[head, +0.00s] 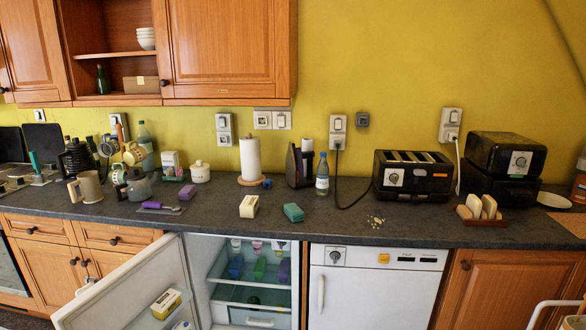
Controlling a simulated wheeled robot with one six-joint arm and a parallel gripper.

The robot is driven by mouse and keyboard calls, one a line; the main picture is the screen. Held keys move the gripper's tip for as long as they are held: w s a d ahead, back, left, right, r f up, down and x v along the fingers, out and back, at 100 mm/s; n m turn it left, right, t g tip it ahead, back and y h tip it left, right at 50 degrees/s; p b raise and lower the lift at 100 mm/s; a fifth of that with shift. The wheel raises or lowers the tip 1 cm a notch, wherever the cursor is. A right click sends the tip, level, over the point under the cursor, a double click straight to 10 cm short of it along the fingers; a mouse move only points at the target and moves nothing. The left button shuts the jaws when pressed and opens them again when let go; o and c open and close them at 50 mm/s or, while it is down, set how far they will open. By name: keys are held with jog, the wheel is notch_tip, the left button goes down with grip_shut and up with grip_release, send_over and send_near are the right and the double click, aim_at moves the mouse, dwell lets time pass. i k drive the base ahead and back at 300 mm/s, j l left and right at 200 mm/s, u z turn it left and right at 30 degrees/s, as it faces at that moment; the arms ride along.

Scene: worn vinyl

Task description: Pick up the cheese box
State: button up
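Two small boxes could be the cheese box, and I cannot read a label on either. A cream-and-yellow box (249,206) stands on the dark counter (330,222), left of a teal block (293,212). A yellow-and-white box (166,303) sits in the inner shelf of the open fridge door (135,285). My gripper is not in view.
The fridge (295,300) is open, its door swung out left; it holds bottles. On the counter stand a paper towel roll (250,158), a water bottle (322,173), a black toaster (411,177) and a bread rack (478,216).

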aim_at(249, 206)
jog(key=i+j, duration=0.2)
jog(key=j, duration=0.2)
jog(key=i+j, duration=0.2)
jog(key=j, duration=0.2)
jog(key=i+j, duration=0.2)
jog(key=j, duration=0.2)
jog(key=i, duration=0.25)
